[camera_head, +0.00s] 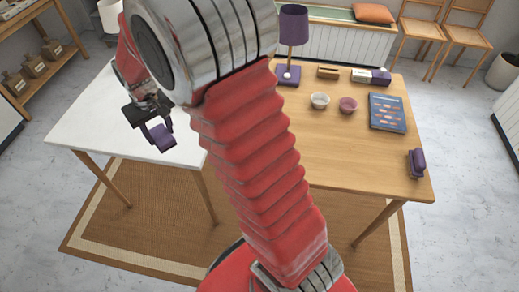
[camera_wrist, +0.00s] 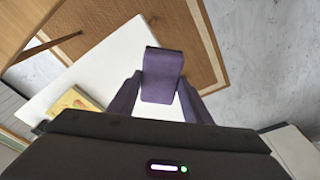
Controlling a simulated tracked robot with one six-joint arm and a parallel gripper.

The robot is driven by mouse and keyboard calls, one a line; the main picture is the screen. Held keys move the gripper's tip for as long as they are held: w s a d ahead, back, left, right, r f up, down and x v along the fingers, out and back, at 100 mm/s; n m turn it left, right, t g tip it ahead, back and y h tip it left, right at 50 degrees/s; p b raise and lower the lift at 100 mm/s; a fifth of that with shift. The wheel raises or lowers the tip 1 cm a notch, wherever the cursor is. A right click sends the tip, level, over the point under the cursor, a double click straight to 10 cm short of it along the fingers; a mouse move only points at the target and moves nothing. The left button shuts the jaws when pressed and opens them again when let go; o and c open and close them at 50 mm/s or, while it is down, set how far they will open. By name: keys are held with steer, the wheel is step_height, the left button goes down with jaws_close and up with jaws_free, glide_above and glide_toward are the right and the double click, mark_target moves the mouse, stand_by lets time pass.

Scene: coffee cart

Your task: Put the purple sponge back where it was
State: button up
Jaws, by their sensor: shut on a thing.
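My gripper (camera_head: 150,122) is at the left, above the front part of the white table (camera_head: 85,118). It is shut on a purple block, the sponge (camera_head: 161,139), and holds it above the table. In the wrist view the sponge (camera_wrist: 162,72) sits between the two purple fingers, its far end sticking out past them. The white tabletop (camera_wrist: 110,62) shows below it, with its edge and the brown rug beyond. I cannot tell the height above the table.
The wooden table (camera_head: 345,150) at the right holds a purple lamp (camera_head: 293,27), two small bowls, a blue book (camera_head: 387,113), a purple-and-white box (camera_head: 371,76) and a purple item (camera_head: 416,163) near its right edge. A yellow item (camera_wrist: 72,104) lies at the left in the wrist view.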

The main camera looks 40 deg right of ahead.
steer(key=shift+a, duration=0.4)
steer(key=shift+a, duration=0.25)
steer(key=s+d+f+n, duration=0.1)
steer(key=s+d+n, duration=0.1)
steer(key=s+d, duration=0.3)
steer(key=s+d+n, duration=0.3)
steer(key=s+d, duration=0.3)
steer(key=d, duration=0.7)
steer(key=s+d+f+n+y, duration=0.1)
steer(key=s+d+n, duration=0.1)
steer(key=s+d, duration=0.4)
steer(key=d, duration=0.3)
steer(key=shift+d+f+n+g, duration=0.3)
steer(key=shift+d+n, duration=0.05)
steer(key=shift+n, duration=0.05)
steer(key=shift+w, duration=0.1)
steer(key=shift+f, duration=3.15)
